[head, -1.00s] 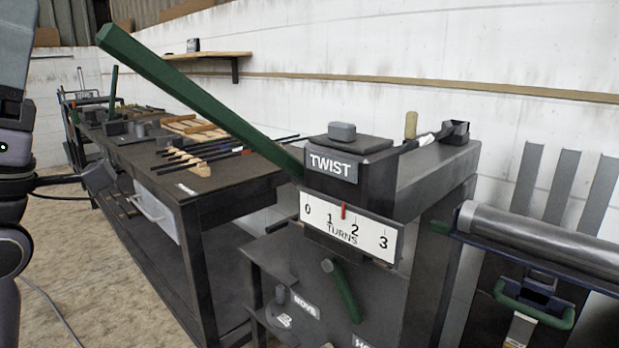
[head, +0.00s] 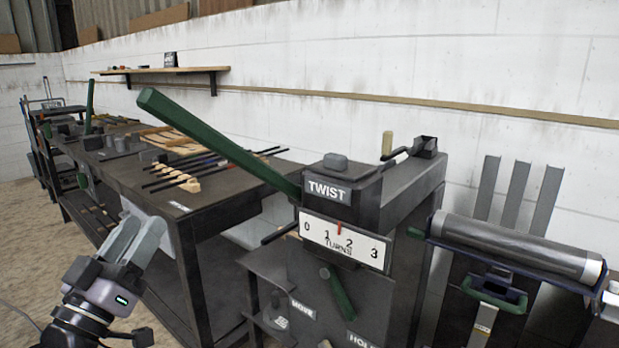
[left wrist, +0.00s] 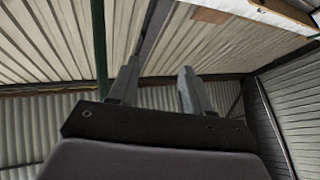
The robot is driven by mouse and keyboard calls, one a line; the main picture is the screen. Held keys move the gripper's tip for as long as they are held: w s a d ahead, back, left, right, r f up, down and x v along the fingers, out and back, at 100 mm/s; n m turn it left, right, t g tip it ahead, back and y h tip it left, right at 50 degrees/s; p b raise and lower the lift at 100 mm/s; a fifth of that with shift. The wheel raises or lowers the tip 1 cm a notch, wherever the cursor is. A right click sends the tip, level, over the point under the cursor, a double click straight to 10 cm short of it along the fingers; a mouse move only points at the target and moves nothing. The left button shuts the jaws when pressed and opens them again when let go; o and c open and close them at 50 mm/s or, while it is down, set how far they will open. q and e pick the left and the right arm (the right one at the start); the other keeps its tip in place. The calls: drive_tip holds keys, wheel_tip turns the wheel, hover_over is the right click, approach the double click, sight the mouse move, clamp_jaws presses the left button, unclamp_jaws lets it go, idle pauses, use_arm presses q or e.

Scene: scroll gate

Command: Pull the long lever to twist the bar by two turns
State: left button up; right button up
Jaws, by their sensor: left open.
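The long green lever (head: 215,140) slants up and left from the dark box labelled TWIST (head: 328,190). Below it, a white TURNS scale (head: 345,242) runs from 0 to 3, and its red pointer (head: 338,227) stands between 1 and 2. My left gripper (head: 143,234) is open and empty, low on the left in front of the bench, below the lever and well apart from it. Its two fingers also show in the left wrist view (left wrist: 160,82). A thin green upright (left wrist: 100,45) passes behind them there; I cannot tell if it is the lever. My right gripper is not in view.
A long dark bench (head: 140,180) with rods and wooden racks stands left of the machine. A shorter green handle (head: 337,292) sits below the scale. A grey roller (head: 515,245) is at the right. Open floor (head: 30,250) lies at the left.

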use_arm(q)
wheel_tip(320, 180, down, 12)
drive_tip(key=d+g+y+p, duration=0.2)
drive_tip(key=g+p, duration=0.1)
drive_tip(key=g, duration=0.1)
drive_tip(key=s+d+f+m+g+p, duration=0.1)
drive_tip(key=s+d+f+g+p, duration=0.1)
drive_tip(key=s+f, duration=0.7)
drive_tip(key=s+d+f+m+g+p, duration=0.1)
drive_tip(key=s+d+f+g+p, duration=0.2)
drive_tip(key=s+f+g, duration=0.3)
drive_tip(key=s+d+f, duration=0.1)
drive_tip(key=s+f, duration=0.2)
drive_tip(key=f, duration=0.2)
drive_tip(key=shift+s+f+m+g, duration=0.15)
drive_tip(key=shift+f+m+g, duration=0.15)
drive_tip(key=shift+f+g, duration=0.1)
drive_tip(key=shift+d, duration=0.1)
